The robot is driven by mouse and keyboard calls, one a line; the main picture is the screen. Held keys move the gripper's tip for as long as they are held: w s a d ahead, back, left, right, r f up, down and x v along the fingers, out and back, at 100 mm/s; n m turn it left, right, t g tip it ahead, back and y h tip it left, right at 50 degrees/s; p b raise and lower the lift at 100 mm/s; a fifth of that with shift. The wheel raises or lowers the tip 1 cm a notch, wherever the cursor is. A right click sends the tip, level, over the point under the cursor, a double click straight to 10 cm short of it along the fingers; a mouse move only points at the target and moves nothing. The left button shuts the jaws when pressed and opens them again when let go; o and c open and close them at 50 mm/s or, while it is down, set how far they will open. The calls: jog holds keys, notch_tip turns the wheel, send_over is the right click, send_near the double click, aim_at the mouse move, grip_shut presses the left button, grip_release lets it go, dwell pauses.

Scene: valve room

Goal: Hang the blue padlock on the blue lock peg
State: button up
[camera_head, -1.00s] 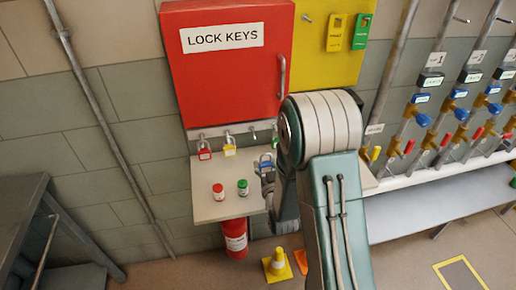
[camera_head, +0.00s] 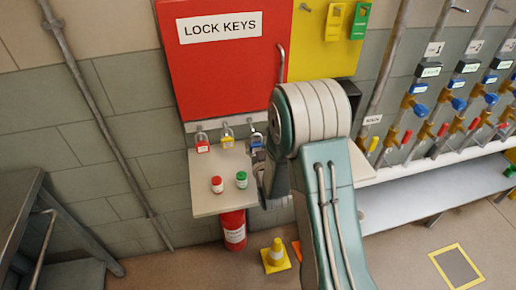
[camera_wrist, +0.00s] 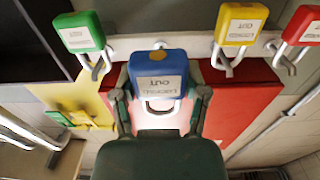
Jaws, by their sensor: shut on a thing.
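The blue padlock (camera_wrist: 157,75) is held between the two fingers of my gripper (camera_wrist: 160,96) in the wrist view. Its shackle (camera_wrist: 158,106) points the same way as those of the hanging padlocks. In the head view, the blue padlock (camera_head: 257,141) is at the lock rail (camera_head: 235,123), right of the yellow padlock. The blue lock peg is not clearly visible, with the padlock in front of that part of the rail. I cannot tell whether the shackle is around a peg. My arm hides much of the gripper in the head view.
Yellow (camera_wrist: 240,24), red (camera_wrist: 303,25) and green (camera_wrist: 79,31) padlocks hang close on both sides. The red LOCK KEYS cabinet (camera_head: 225,70) is above the rail. Red (camera_head: 217,184) and green (camera_head: 241,179) capped jars stand on the shelf (camera_head: 207,208) below.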

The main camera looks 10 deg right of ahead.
jog(key=shift+w+a, duration=0.2)
jog(key=shift+w, duration=0.3)
jog(key=shift+w+d+f, duration=0.1)
jog(key=shift+w+f, duration=0.1)
jog(key=shift+w, duration=0.65)
jog(key=shift+w+d+f, duration=0.1)
jog(key=shift+w+f, duration=0.15)
jog(key=shift+w, duration=0.6)
jog(key=shift+w+d+f, duration=0.1)
jog(key=shift+w+f, duration=0.1)
jog(key=shift+w, duration=0.65)
jog(key=shift+a, duration=0.1)
jog(key=o, duration=1.3)
